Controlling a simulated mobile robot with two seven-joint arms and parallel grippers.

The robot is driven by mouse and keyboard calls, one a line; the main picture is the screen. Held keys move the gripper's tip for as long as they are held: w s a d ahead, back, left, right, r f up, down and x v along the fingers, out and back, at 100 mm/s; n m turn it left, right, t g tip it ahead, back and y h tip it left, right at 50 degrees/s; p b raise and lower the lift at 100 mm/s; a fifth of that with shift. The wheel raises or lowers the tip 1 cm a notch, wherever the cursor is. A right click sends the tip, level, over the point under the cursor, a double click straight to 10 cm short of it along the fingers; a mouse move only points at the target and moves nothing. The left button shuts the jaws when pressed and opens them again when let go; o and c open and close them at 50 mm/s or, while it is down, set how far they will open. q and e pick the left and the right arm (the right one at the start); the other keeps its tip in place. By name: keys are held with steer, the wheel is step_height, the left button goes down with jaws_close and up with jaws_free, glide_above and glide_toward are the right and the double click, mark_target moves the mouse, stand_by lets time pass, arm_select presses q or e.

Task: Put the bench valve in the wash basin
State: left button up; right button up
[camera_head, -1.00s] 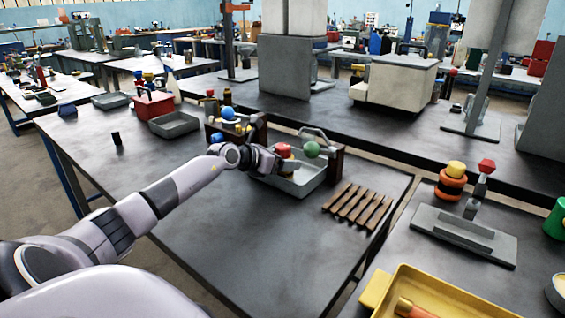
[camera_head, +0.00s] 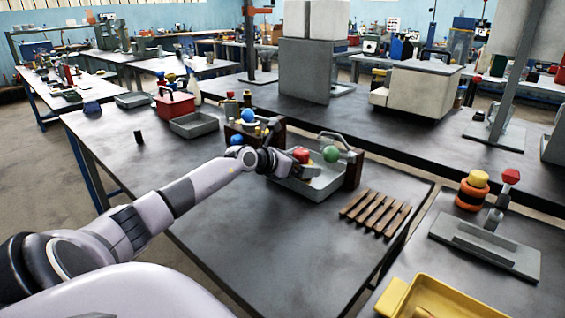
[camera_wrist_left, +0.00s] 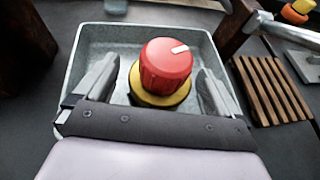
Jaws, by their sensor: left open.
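The bench valve, which I take to be the red knob (camera_head: 301,156) on a yellow base, is at the grey wash basin (camera_head: 322,186). In the left wrist view the knob (camera_wrist_left: 166,66) has a white mark on top and appears upright, over the basin floor. The basin's walls (camera_wrist_left: 84,45) surround it in that view. My left gripper (camera_head: 288,168) reaches over the basin's left side. Its two fingers (camera_wrist_left: 160,75) are apart, one on each side of the valve, with visible gaps. Whether the valve's underside touches the basin floor is hidden. My right gripper is not in view.
A dark wooden stand with a blue ball (camera_head: 248,115) is behind the basin, and a green ball (camera_head: 331,154) is at its right. A slatted wooden rack (camera_head: 375,212) lies to the right. A red box (camera_head: 175,104) and grey tray (camera_head: 194,125) stand farther left. The near bench is clear.

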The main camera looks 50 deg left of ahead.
arm_select(q)
steer(key=v, duration=0.5)
steer(key=shift+s+f, duration=0.1)
steer(key=p+v, duration=0.1)
steer(key=v, duration=0.5)
steer(key=shift+s, duration=0.2)
stand_by(0.4)
stand_by(0.5)
